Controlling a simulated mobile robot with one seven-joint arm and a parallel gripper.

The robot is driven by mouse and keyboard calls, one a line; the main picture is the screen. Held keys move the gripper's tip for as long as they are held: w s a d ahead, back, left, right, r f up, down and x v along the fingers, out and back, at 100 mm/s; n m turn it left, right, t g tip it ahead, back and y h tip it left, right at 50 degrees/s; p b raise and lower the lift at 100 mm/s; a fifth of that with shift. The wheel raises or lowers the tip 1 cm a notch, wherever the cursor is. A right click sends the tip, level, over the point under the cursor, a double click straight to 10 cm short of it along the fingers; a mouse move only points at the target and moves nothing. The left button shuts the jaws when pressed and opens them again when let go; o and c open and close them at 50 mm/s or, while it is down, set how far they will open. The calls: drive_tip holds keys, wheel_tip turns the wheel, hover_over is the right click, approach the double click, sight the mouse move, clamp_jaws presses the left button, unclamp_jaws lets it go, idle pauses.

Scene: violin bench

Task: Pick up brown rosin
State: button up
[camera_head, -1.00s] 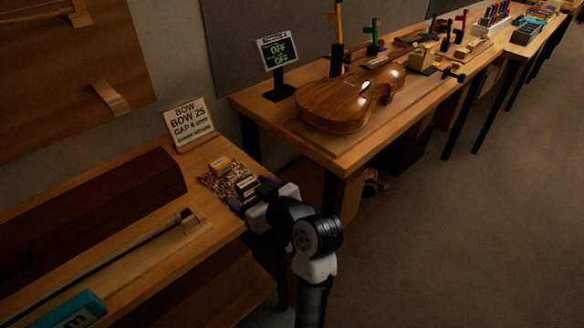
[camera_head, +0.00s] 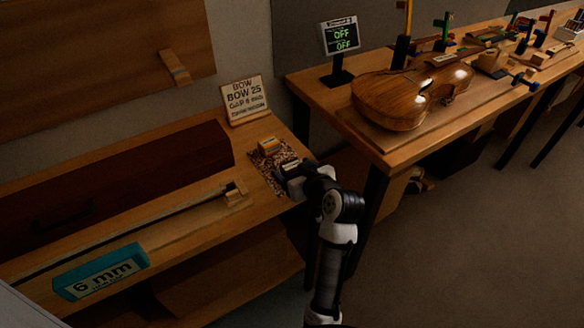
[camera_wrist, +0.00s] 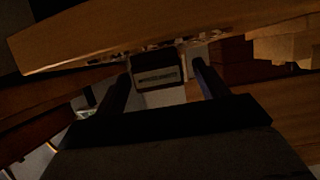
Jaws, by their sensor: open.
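The brown rosin (camera_head: 290,165) is a small dark block with a pale label, on a patterned cloth (camera_head: 257,161) at the right end of the near bench. In the wrist view the rosin (camera_wrist: 158,77) is ahead, between the fingertips in the picture. My gripper (camera_head: 288,174) is at the near side of the rosin, partly covering it. The wrist view shows my gripper (camera_wrist: 162,72) open, one finger on each side of the block. I cannot tell whether either finger touches it.
An amber rosin block (camera_head: 269,146) sits just behind on the cloth. A bow sign (camera_head: 245,98) stands at the back. A bow (camera_head: 130,224), its wooden rest (camera_head: 236,197) and a teal 6 mm block (camera_head: 100,272) lie left. A violin (camera_head: 410,96) is on the right bench.

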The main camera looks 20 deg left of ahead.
sight(289, 166)
drive_tip(key=x, duration=0.3)
drive_tip(key=shift+w+a+p, duration=0.1)
drive_tip(key=shift+a+p, duration=0.05)
drive_tip(key=shift+p, duration=0.15)
drive_tip(key=shift+c, duration=0.3)
drive_tip(key=c, duration=1)
wheel_tip(289, 166, up, 20)
drive_tip(key=shift+b, duration=0.8)
drive_tip(key=shift+f, duration=0.1)
